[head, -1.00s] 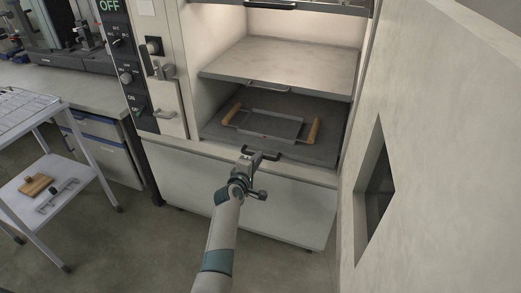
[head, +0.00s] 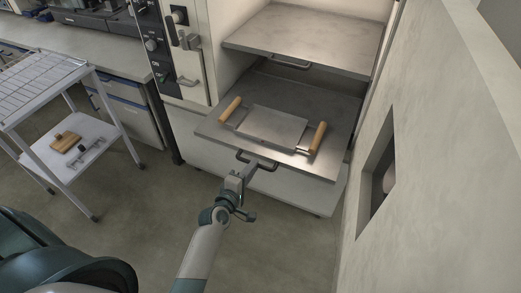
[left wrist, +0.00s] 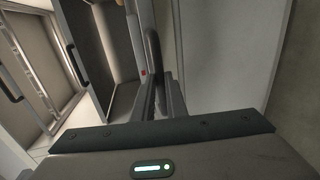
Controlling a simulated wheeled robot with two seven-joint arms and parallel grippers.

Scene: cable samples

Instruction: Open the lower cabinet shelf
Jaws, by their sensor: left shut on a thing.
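The lower cabinet shelf (head: 215,131) is a grey metal plate that sticks out of the cabinet's front in the head view. A metal tray (head: 272,126) with two wooden handles rests on it. The shelf's dark handle (head: 262,164) is at its front edge. My left gripper (head: 250,170) is shut on this handle. In the left wrist view, the fingers (left wrist: 160,97) close around the dark handle bar (left wrist: 153,52). My right gripper is not in view.
The upper shelf (head: 305,43) is above and also has a front handle. An open door panel (head: 440,110) with a window stands on the right. A white trolley (head: 40,90) with items stands on the left. The floor in front of the cabinet is clear.

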